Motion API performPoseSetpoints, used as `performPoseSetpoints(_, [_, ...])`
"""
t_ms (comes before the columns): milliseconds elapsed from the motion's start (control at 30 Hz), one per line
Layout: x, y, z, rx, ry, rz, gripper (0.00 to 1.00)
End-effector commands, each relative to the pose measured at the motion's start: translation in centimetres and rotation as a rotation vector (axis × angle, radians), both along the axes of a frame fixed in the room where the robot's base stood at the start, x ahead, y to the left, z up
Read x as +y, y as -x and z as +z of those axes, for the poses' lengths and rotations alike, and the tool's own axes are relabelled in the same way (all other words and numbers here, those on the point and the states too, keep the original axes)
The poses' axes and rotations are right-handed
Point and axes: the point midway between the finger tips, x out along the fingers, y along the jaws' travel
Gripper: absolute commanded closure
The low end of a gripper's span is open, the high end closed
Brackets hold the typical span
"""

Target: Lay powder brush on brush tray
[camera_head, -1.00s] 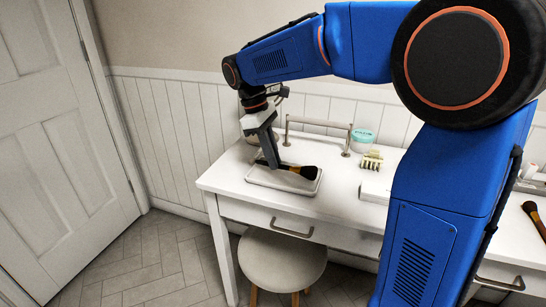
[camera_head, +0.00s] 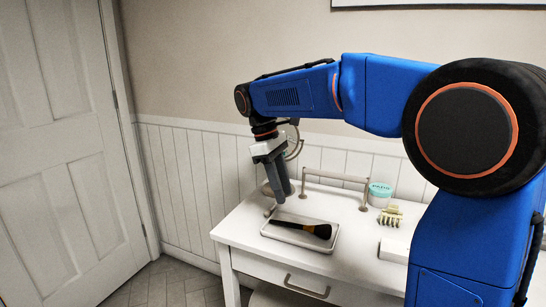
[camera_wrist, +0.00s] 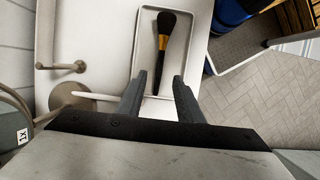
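The powder brush (camera_head: 306,229), with dark bristles and a gold band, lies on the white brush tray (camera_head: 266,232) near the left end of the table. It also shows in the wrist view (camera_wrist: 164,38), lying lengthwise inside the rim of the tray (camera_wrist: 200,42). My gripper (camera_head: 281,200) is above and behind the tray's left part in the head view, apart from the brush.
A metal bar stand (camera_head: 336,177) stands behind the tray. A teal-lidded jar (camera_head: 380,194), a pale claw clip (camera_head: 391,215) and a white box (camera_head: 394,250) are to the right. The white table (camera_head: 240,225) has bare space around the tray. A wall is close behind.

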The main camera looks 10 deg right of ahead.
Motion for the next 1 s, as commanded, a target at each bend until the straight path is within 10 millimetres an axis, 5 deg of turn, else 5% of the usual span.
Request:
performPoseSetpoints(500, [2.3,-1.7,8.7,0.000,0.000,0.000,0.67])
performPoseSetpoints(1000, [2.5,-1.9,9.9,0.000,0.000,0.000,0.67])
